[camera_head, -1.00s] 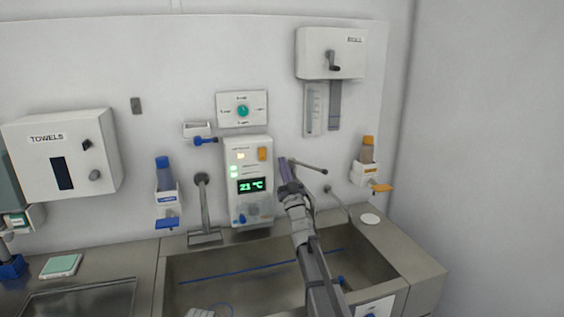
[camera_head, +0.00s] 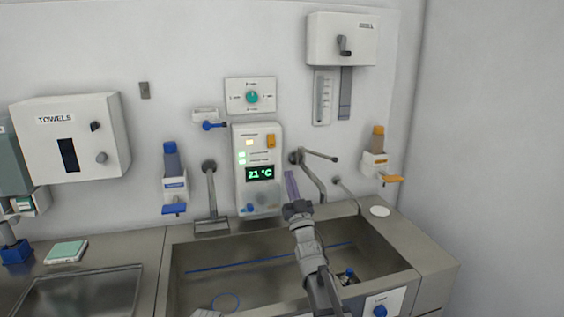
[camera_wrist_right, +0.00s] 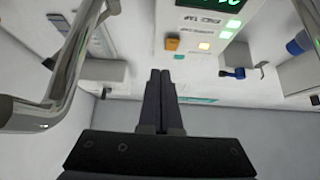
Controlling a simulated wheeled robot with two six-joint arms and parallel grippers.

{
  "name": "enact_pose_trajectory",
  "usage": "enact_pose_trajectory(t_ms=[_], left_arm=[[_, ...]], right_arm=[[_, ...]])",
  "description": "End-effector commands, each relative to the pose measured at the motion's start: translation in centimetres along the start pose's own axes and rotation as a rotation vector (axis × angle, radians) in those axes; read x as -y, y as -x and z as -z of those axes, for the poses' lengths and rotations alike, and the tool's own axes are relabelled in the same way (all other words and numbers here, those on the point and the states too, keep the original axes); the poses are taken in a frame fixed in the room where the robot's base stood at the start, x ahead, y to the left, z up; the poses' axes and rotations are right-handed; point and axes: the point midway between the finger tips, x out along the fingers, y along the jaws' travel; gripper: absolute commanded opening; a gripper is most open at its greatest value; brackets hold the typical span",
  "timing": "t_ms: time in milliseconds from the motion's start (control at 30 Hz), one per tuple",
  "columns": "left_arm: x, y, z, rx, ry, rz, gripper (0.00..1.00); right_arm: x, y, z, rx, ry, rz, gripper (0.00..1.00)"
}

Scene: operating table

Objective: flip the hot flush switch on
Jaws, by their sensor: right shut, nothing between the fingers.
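The white control panel (camera_head: 245,190) on the wall has a green "21 °C" display (camera_head: 259,173), lit indicators and an orange switch (camera_head: 271,141) at its upper right. The labels are too small to read, so I cannot tell which control is marked hot flush. My right gripper (camera_head: 290,174) is shut and empty, just right of the panel's lower half and below the orange switch. In the right wrist view, the panel (camera_wrist_right: 192,20) appears inverted, with the orange switch (camera_wrist_right: 172,43) beyond the shut fingertips (camera_wrist_right: 160,72) and apart from them. My left gripper is out of view.
A metal tap (camera_head: 313,175) stands right beside my fingers; its pipe (camera_wrist_right: 75,60) is close in the right wrist view. A steel sink (camera_head: 210,283) lies below. Dispensers (camera_head: 173,185) and (camera_head: 375,160) flank the panel.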

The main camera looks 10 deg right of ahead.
Motion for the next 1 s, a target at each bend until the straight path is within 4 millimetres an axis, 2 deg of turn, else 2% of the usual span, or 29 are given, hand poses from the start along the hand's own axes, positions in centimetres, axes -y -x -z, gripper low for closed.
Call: enact_pose_trajectory(t_ms=[33,200,600,833,1000], left_arm=[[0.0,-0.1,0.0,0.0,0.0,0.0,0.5],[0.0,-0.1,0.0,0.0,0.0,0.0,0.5],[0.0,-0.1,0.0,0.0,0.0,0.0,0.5],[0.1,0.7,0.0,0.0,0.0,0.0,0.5],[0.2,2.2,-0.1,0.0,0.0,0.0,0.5]], right_arm=[[0.9,1.1,0.8,0.0,-0.003,0.001,0.0],[2.5,2.4,1.8,0.001,-0.001,0.0,0.0],[2.7,2.5,1.8,0.002,0.0,-0.001,0.0],[2.7,1.3,1.9,0.002,0.0,-0.001,0.0],[2.7,-1.0,2.0,0.002,0.0,-0.001,0.0]])
